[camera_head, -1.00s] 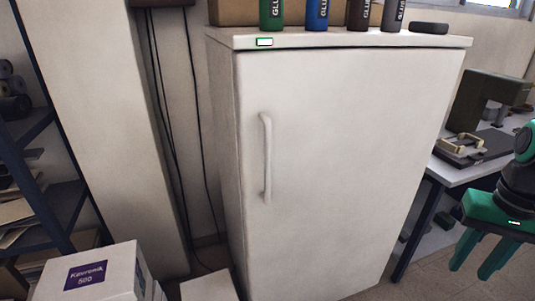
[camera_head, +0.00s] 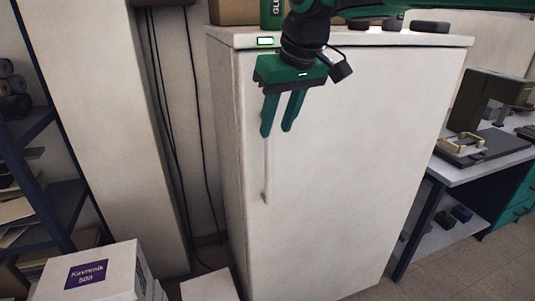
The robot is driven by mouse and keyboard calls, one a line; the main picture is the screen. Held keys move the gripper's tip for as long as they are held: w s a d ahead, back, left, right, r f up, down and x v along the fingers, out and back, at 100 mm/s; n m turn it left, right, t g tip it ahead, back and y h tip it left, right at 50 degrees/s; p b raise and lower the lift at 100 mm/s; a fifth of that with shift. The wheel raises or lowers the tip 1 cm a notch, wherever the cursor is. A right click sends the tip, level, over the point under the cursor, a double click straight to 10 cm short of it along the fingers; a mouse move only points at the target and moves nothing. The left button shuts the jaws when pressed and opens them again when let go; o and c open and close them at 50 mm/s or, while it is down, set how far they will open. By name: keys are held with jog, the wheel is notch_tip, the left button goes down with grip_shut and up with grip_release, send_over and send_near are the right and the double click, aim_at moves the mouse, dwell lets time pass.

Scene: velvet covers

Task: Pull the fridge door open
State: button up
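The white fridge (camera_head: 345,190) stands in the middle of the head view, and its door looks closed. Its white vertical handle (camera_head: 267,172) is on the left side of the door. My green gripper (camera_head: 280,128) is at the upper part of the handle, pointing down, with its two fingers apart. The fingers cover the handle's upper end. I cannot tell whether they touch the handle or are only in front of it. Nothing shows held between them.
Bottles (camera_head: 272,14) and a dark flat object (camera_head: 430,27) stand on the fridge top, partly behind my arm. White boxes (camera_head: 95,272) are on the floor at lower left. A workbench (camera_head: 480,160) stands at right. The floor in front of the fridge at right looks clear.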

aim_at(270, 147)
jog(key=x, duration=1)
jog(key=shift+w+d+f, duration=0.1)
jog(key=shift+f, duration=0.15)
grip_shut()
